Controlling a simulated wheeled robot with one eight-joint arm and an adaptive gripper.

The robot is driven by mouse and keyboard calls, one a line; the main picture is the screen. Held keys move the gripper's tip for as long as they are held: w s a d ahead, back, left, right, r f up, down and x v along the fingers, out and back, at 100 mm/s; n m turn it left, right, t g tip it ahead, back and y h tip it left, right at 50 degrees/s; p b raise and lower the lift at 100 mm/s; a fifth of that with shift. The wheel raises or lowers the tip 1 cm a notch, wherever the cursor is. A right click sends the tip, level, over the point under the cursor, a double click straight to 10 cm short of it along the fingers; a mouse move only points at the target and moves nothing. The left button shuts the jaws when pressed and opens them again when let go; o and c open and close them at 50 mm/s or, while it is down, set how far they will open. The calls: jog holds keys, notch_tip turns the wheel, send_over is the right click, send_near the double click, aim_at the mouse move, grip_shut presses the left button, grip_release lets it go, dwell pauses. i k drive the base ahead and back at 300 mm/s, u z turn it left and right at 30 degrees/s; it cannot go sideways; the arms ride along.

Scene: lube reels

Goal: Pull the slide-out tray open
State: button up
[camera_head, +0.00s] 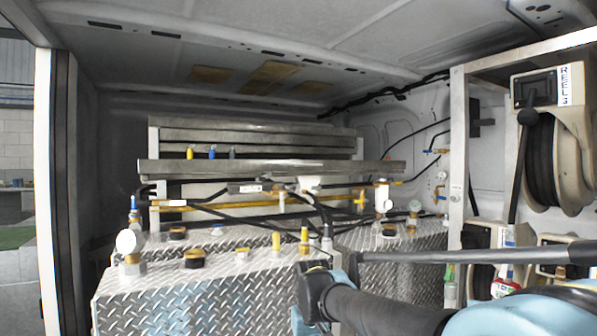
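A long grey metal tray-like slab (215,168) spans the middle of the van interior, above the tanks. It looks like the slide-out tray, but I cannot tell how far out it sits. Behind and above it is a stack of grey horizontal panels (255,138). My arm enters from the lower right, with dark tubes and light blue joints, and reaches in front of the tanks. The slab is behind and above the visible arm end, with a clear gap in the picture. I cannot make out my gripper's fingers; they are hidden or outside the view.
Hoses and valves run below the slab. A hose reel (556,150) hangs on a metal frame (457,150) at right. A door post (43,180) stands at left.

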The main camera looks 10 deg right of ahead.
aim_at(144, 165)
jog(key=z, duration=1.85)
jog(key=k, duration=1.25)
jog(key=u, duration=1.2)
jog(key=i, duration=1.65)
jog(key=z, duration=0.05)
